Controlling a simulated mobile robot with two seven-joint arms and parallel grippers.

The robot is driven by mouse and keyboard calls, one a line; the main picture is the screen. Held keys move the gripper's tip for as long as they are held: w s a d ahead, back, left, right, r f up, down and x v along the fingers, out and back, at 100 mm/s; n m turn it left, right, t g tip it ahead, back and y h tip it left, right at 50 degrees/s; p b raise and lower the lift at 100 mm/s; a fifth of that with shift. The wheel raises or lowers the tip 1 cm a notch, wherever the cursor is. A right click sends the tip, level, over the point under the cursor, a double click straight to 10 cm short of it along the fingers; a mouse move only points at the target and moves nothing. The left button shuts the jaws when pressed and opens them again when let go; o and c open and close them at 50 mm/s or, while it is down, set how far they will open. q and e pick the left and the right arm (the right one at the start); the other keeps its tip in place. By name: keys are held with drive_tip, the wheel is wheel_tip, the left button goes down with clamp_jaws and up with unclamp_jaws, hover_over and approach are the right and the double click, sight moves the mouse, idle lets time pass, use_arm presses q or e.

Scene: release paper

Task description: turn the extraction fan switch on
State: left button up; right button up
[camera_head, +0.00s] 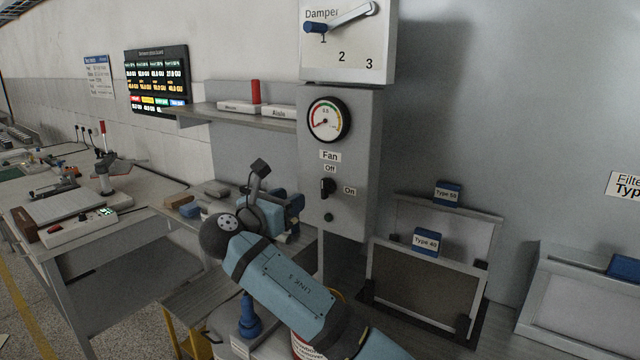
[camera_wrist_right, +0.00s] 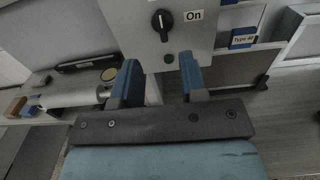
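The fan switch (camera_head: 327,188) is a black rotary knob on a grey panel (camera_head: 352,150), with "Off" above it and "On" to its right. Its handle looks upright, toward "Off". It also shows at the top of the right wrist view (camera_wrist_right: 162,21). A dark green lamp (camera_head: 328,217) sits below it and looks unlit. My right gripper (camera_head: 294,211) is left of the panel, partly hidden by its own arm. In the right wrist view its blue fingers (camera_wrist_right: 159,80) are apart and empty, with the knob beyond them, not touched. My left gripper is not in view.
Above the knob are a round gauge (camera_head: 328,120), needle at lower left, and a damper lever (camera_head: 345,20). A shelf (camera_head: 205,112) juts out left of the panel. Filter frames (camera_head: 425,285) stand to the right. In the right wrist view a grey cylinder (camera_wrist_right: 70,97) lies at left.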

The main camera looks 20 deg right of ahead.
sight(322, 182)
drive_tip(key=p+x, duration=0.1)
drive_tip(key=x, duration=1)
drive_tip(key=shift+w+d, duration=0.25)
drive_tip(key=shift+c, duration=0.2)
clamp_jaws()
